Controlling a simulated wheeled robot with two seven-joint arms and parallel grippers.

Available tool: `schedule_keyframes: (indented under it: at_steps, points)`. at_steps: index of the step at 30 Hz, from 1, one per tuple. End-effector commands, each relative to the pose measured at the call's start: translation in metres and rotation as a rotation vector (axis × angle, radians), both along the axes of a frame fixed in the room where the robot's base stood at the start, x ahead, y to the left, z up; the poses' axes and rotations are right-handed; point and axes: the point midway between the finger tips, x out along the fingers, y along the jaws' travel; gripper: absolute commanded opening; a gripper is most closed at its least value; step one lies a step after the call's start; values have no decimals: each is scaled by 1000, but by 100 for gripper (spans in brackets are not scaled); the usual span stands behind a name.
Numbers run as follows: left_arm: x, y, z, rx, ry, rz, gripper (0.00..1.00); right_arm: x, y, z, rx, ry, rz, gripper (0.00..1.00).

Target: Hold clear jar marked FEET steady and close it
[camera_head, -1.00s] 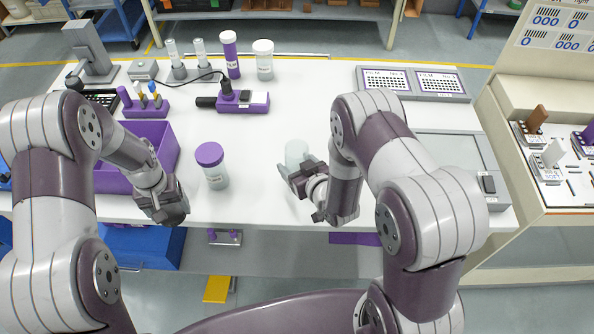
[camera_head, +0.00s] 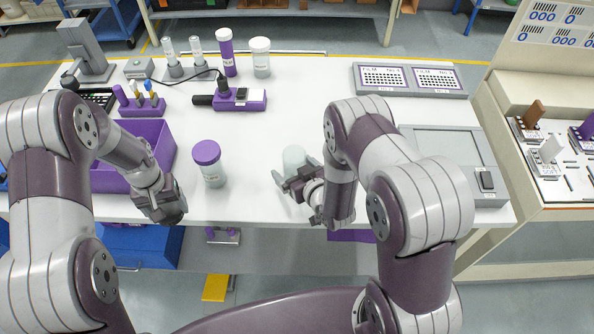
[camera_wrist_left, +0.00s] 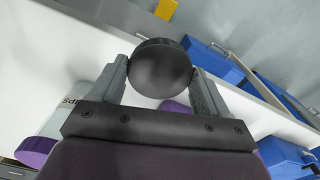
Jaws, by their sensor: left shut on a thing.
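A clear jar (camera_head: 293,157), pale and without a visible lid, stands near the front edge of the white table; its marking cannot be read. My right gripper (camera_head: 291,174) is at the jar, its fingers spread near the jar's front; I cannot tell whether they touch it. My left gripper (camera_head: 172,207) hangs over the table's front edge, left of the jar. In the left wrist view, the left gripper (camera_wrist_left: 160,85) is shut on a round black lid-like piece (camera_wrist_left: 160,68).
A jar with a purple lid (camera_head: 208,162) stands between my grippers; it also shows in the left wrist view (camera_wrist_left: 68,105). A purple bin (camera_head: 152,135) is behind my left forearm. A purple device (camera_head: 238,100), bottles and film trays (camera_head: 412,92) stand farther back.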

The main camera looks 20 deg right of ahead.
Motion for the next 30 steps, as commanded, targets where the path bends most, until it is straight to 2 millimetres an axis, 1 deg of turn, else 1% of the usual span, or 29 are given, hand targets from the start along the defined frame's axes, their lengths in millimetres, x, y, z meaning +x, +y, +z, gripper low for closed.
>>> schedule_keyframes:
  at_steps: [1,3,5,12,15,18,23,30]
  points:
    - [0,0,6,0,0,0,48,0,0,6,0,-1,0,95]
    - [0,0,3,0,0,0,48,-7,-2,6,0,1,-1,95]
    - [0,0,3,0,0,0,48,-16,-5,10,-1,0,-2,95]
    - [0,0,3,0,0,0,48,-67,-18,31,0,1,-3,95]
    - [0,0,3,0,0,0,48,-84,-22,39,0,0,-3,95]
    - [0,0,3,0,0,0,48,-97,-25,44,0,1,-2,95]
    - [0,0,3,0,0,0,48,-107,-27,49,0,0,-1,95]
    - [0,0,3,0,0,0,48,-108,-27,49,0,0,0,95]
